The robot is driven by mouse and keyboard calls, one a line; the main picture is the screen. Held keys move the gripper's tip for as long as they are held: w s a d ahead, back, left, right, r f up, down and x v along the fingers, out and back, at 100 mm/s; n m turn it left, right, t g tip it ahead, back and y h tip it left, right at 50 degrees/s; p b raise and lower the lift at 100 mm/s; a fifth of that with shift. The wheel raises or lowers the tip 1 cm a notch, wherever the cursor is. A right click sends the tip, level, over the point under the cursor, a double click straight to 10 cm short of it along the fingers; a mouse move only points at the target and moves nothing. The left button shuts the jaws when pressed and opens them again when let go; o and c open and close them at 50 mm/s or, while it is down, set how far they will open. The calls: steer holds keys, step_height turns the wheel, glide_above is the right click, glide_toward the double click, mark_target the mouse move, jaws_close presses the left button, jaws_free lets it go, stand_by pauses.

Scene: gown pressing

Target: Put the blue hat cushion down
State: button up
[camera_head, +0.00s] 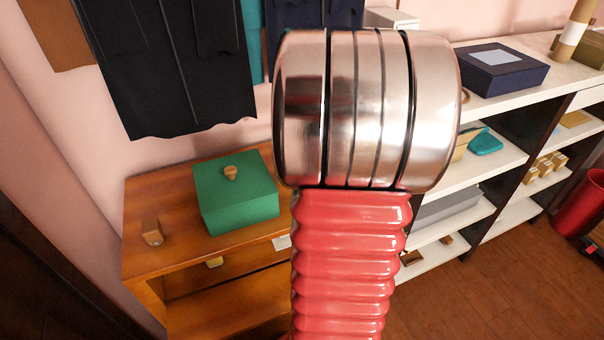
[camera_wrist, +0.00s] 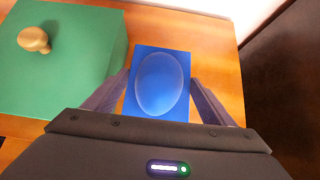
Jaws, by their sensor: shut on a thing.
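The blue hat cushion (camera_wrist: 159,82), a blue block with a paler oval on its top, shows in the wrist view. My gripper (camera_wrist: 160,97) is shut on it, one finger on each side. The cushion is over the orange-brown wooden table (camera_wrist: 222,62), to the right of the green box. I cannot tell whether it touches the tabletop. In the head view the cushion and the gripper do not show; my arm fills the middle. The wooden table (camera_head: 150,195) stands there at the left.
A green box (camera_head: 236,190) with a wooden knob stands on the table; it also shows in the wrist view (camera_wrist: 60,75). Dark garments (camera_head: 165,70) hang above. White shelves (camera_head: 500,165) stand at the right.

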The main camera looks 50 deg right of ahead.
step_height(320, 180, up, 12)
steer(key=shift+f, duration=0.15)
stand_by(0.6)
steer(key=shift+s, duration=0.15)
stand_by(0.5)
